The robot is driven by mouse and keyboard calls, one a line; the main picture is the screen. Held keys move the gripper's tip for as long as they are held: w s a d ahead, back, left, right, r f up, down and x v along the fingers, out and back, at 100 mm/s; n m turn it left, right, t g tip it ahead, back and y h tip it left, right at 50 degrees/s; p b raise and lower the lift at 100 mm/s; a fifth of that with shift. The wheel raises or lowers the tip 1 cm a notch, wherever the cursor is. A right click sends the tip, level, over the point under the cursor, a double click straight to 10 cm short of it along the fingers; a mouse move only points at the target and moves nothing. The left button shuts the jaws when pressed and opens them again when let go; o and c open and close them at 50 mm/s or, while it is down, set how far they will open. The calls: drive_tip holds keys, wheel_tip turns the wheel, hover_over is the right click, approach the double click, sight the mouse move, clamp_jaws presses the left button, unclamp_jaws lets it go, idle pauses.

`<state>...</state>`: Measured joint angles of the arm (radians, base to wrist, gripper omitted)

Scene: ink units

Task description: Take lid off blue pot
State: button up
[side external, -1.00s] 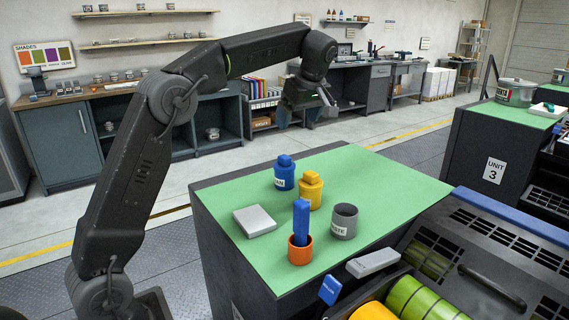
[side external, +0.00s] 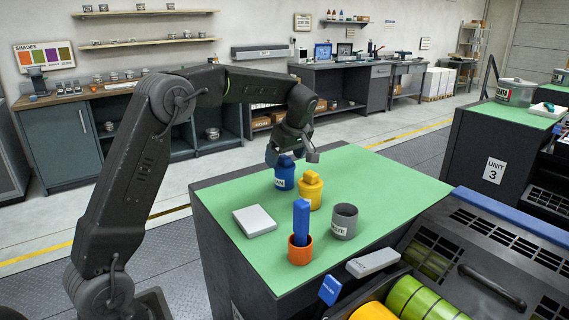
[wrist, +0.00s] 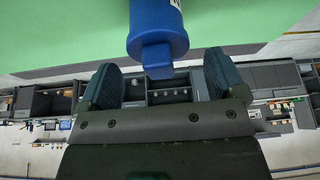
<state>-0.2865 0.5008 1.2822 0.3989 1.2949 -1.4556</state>
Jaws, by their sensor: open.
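The blue pot (side external: 284,178) stands upright on the green-topped cabinet (side external: 385,182), with its blue lid (side external: 285,161) on. My gripper (side external: 292,158) is just above and behind the lid in the side view, fingers pointing down toward it. In the wrist view the blue pot (wrist: 154,22) shows at the top with the lid's knob (wrist: 156,58) pointing toward my gripper (wrist: 160,88). The two fingers are spread apart with nothing between them. The knob is near the gap, apart from both fingers as far as I can tell.
A yellow pot (side external: 310,191) stands close to the blue pot. The right part of the green top is clear.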

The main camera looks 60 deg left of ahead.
drive_tip(key=shift+a+f, duration=0.2)
drive_tip(key=shift+f, duration=0.3)
drive_tip(key=c, duration=0.9)
drive_tip(key=shift+r, duration=0.15)
drive_tip(key=shift+c, duration=0.2)
